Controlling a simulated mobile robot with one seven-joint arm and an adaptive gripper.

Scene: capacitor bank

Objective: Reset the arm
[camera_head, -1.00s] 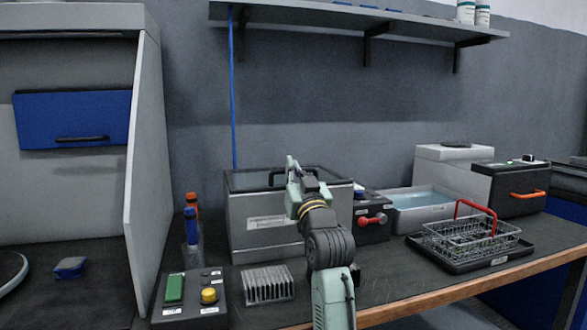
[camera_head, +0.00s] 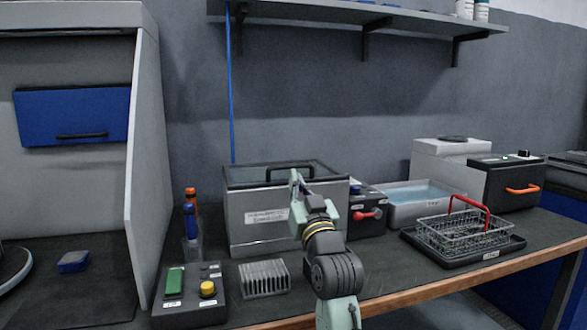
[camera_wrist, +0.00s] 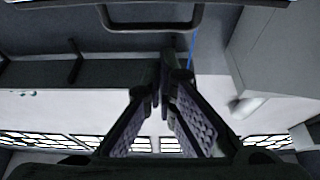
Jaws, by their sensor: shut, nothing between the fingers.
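My arm rises from the bottom centre in the head view, in front of the grey metal box with the dark-framed lid (camera_head: 245,176). Its upper end overlaps the box front in the picture; the fingers cannot be made out there. In the wrist view my gripper (camera_wrist: 163,76) shows with its two dark fingers converging, shut and empty. A dark lid handle (camera_wrist: 150,27) shows at the top of the wrist view, apart from the fingertips in the picture.
A control box with green and yellow buttons (camera_head: 188,310) and a finned metal block (camera_head: 264,279) lie at the bench front. A wire basket with a red handle (camera_head: 465,232) sits on a black tray at right. A water basin (camera_head: 425,203) stands behind it. A shelf (camera_head: 310,14) hangs above.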

